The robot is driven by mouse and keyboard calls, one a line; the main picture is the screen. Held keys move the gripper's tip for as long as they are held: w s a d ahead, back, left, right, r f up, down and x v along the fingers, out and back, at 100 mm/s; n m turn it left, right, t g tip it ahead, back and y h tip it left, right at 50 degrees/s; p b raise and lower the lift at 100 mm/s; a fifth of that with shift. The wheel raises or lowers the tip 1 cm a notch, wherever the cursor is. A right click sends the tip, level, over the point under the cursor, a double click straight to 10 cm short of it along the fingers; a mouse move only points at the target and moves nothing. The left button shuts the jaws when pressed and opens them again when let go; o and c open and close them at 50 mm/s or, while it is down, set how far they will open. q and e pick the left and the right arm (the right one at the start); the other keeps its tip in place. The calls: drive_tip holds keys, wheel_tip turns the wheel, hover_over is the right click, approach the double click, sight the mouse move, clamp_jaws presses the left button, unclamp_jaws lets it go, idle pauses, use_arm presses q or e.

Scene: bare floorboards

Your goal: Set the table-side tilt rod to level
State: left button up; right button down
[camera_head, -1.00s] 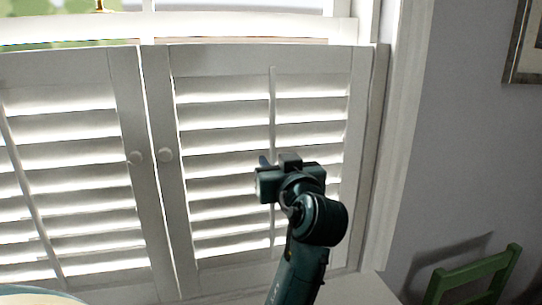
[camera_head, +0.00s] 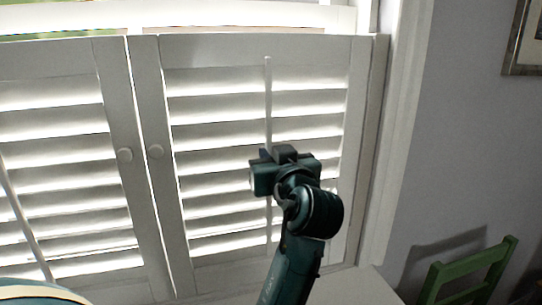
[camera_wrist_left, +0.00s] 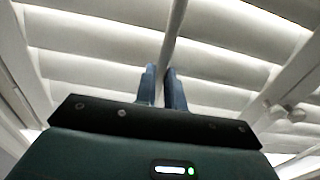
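The right-hand shutter panel (camera_head: 352,100) has a thin white vertical tilt rod (camera_head: 268,95) in front of its slats, which stand tilted with bright gaps between them. My left gripper (camera_head: 268,157) is at the middle of this rod; its fingertips are mostly hidden behind the gripper body in the head view. In the left wrist view the two blue fingers of my left gripper (camera_wrist_left: 161,88) stand close together, one on each side of the tilt rod (camera_wrist_left: 173,38), and look shut on it. My right gripper is not in view.
The left-hand shutter panel (camera_head: 112,100) has its own slanting tilt rod (camera_head: 22,215). Round knobs (camera_head: 155,151) sit near the panels' meeting edges. A green chair (camera_head: 465,270) stands at lower right by the grey wall. A rounded object (camera_head: 40,290) shows at lower left.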

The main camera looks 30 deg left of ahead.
use_arm(q)
clamp_jaws()
wheel_tip(320, 180, down, 3)
drive_tip(key=b, duration=0.2)
drive_tip(key=shift+b, duration=0.4)
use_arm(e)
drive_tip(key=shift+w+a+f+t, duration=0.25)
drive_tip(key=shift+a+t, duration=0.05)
use_arm(q)
drive_tip(key=o, duration=0.6)
unclamp_jaws()
drive_tip(key=shift+c, duration=0.2)
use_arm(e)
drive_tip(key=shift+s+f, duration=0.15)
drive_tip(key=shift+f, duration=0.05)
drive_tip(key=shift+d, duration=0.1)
